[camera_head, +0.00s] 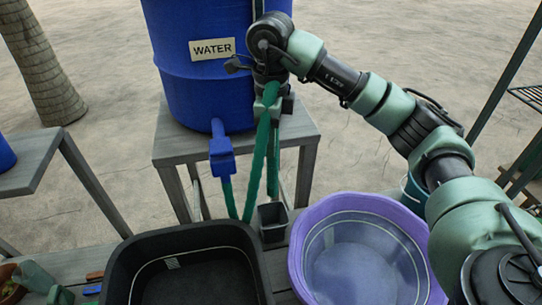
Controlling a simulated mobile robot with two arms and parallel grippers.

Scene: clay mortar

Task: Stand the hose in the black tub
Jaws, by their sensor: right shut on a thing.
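A green hose (257,160) hangs below my right gripper (269,98), which is shut on it in front of the blue water barrel. The held length slants down and left from the jaws to behind the far rim of the black tub (182,239). Another length of hose drops from the blue tap (221,150). The lower part of the hose is hidden behind the tub. The black tub sits at the front, cut off by the bottom edge, and no hose shows in it. My left gripper is not in view.
The blue barrel (176,58) marked WATER stands on a grey wooden stand (178,150). A purple basin (303,222) is right of the tub, with a small dark square pot (272,222) between them at the back. Small tools and a potted plant are at lower left.

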